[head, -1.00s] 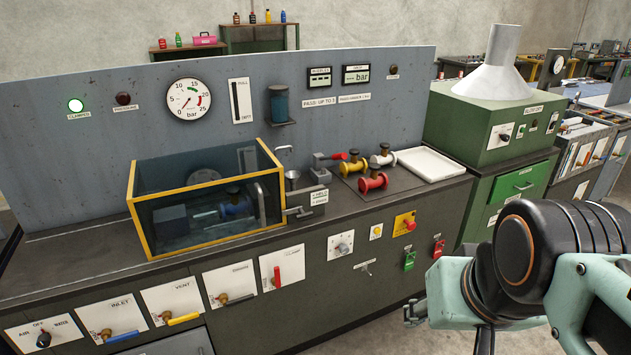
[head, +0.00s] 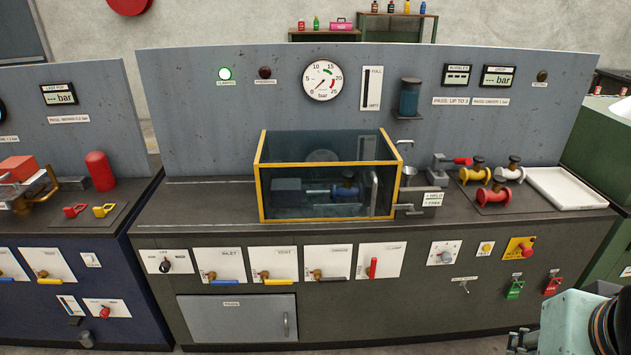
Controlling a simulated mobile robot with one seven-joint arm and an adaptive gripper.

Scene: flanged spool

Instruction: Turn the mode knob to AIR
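The mode knob (head: 166,266) is a small black rotary knob on a white plate at the left end of the bench front, in the head view. In the earlier frame its plate reads AIR at left, OFF in the middle and a third word at right. The knob's exact setting is too small to tell. My gripper (head: 519,342) shows only as small dark parts at the bottom right edge, far to the right of the knob and apart from it. My arm's links hide part of that corner, and the finger opening cannot be made out.
Right of the knob are plates with a blue-handled inlet valve (head: 222,282), yellow-handled vent valve (head: 277,280) and red-handled clamp (head: 373,268). A yellow-framed glass tank (head: 262,195) holds a blue spool (head: 346,190). A blue bench (head: 75,240) stands at left. Below the knob is a grey door (head: 237,318).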

